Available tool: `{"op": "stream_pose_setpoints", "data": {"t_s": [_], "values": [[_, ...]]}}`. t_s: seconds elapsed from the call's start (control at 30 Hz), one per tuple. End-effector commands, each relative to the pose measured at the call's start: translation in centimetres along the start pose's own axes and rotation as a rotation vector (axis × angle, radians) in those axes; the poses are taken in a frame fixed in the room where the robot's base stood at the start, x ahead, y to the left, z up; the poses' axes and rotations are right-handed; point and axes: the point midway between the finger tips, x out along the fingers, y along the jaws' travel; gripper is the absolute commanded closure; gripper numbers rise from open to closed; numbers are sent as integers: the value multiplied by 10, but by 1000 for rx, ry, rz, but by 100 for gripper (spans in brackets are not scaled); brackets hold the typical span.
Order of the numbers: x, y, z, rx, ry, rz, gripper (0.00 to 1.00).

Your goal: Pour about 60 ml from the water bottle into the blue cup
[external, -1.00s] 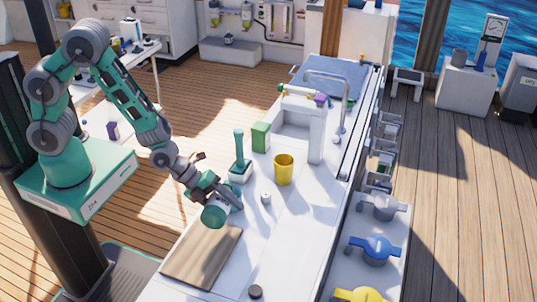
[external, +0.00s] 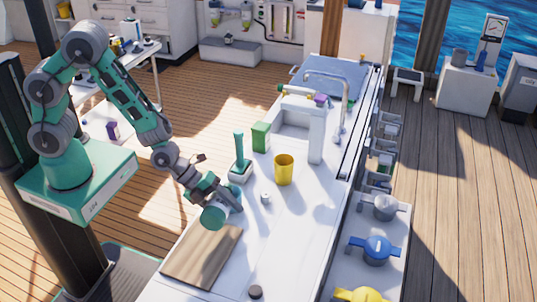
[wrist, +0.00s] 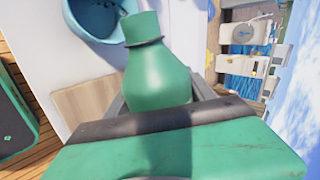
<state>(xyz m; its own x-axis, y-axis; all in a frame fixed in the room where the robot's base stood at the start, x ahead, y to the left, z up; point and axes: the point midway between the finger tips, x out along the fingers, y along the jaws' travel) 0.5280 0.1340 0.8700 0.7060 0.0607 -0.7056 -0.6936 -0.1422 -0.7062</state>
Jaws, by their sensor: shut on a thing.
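The green water bottle (wrist: 158,78) is in my gripper (wrist: 160,98) in the wrist view, with the dark fingers on both sides of its body. The bottle looks tipped far over, near level, with its neck and dark ring pointing away from the gripper. The blue cup (wrist: 92,20) is at the upper left of the wrist view, close beside the bottle's neck, with its opening partly visible. I see no water stream. In the external view my gripper (external: 228,197) is low over the counter; the cup and bottle are hard to tell apart from the arm there.
A wooden board (external: 202,254) lies on the white counter (external: 285,235) near the gripper. A yellow cup (external: 284,170), a green box (external: 261,136) and a teal-handled tool (external: 240,160) stand farther along. A small white item (external: 265,198) is to the right. The sink and faucet (external: 340,100) are beyond.

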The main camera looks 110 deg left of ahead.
Motion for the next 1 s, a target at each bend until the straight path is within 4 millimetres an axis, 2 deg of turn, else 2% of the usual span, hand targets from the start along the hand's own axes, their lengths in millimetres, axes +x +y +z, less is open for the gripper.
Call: {"op": "stream_pose_setpoints", "data": {"t_s": [1.0], "values": [[1, 0, -1, -27, 26, -1, 95]]}}
